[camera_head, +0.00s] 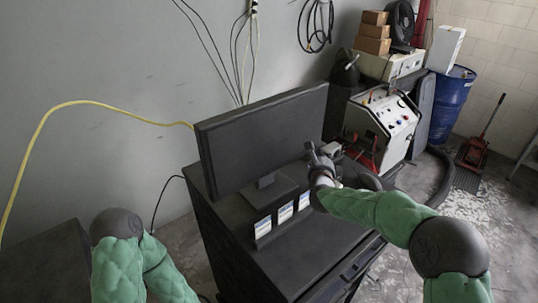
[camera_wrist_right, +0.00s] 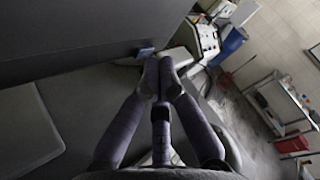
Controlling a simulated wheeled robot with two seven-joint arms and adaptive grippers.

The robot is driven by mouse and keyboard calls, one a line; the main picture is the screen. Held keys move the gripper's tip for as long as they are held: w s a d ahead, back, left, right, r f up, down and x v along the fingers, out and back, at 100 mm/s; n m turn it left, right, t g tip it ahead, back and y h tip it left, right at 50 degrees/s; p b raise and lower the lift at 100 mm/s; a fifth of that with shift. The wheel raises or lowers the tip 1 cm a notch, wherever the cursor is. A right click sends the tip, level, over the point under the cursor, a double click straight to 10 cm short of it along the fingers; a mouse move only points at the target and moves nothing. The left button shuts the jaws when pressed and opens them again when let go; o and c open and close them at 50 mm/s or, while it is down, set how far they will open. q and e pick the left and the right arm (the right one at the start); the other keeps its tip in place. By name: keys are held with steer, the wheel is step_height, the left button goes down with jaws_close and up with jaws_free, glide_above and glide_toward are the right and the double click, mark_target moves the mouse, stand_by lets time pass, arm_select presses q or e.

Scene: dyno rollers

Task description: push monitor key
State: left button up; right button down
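The black monitor (camera_head: 262,138) stands on the dark cabinet, its wide face toward me. In the right wrist view, its dark panel (camera_wrist_right: 85,35) fills the upper left. A small blue piece (camera_wrist_right: 145,51) shows at the panel's lower right corner; I cannot tell for certain that it is the monitor key. My right gripper (camera_head: 316,155) is at the monitor's lower right corner. In the right wrist view its fingertips (camera_wrist_right: 159,68) are together and empty, just below the blue piece; contact cannot be made out. My left gripper is out of view.
The cabinet top (camera_head: 236,211) carries several small white-and-blue cards (camera_head: 284,213) in front of the monitor stand (camera_head: 268,190). A white machine (camera_head: 385,125) and a blue barrel (camera_head: 452,105) stand to the right. A yellow hose (camera_head: 75,105) runs along the wall.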

steer(key=shift+w+a, duration=0.15)
steer(key=shift+w, duration=0.05)
stand_by(0.5)
steer(key=shift+s+d+b, duration=0.4)
steer(key=shift+s+b, duration=0.05)
steer(key=shift+b, duration=0.3)
steer(key=shift+s+d+b, duration=2.05)
steer(key=shift+s+b, duration=0.3)
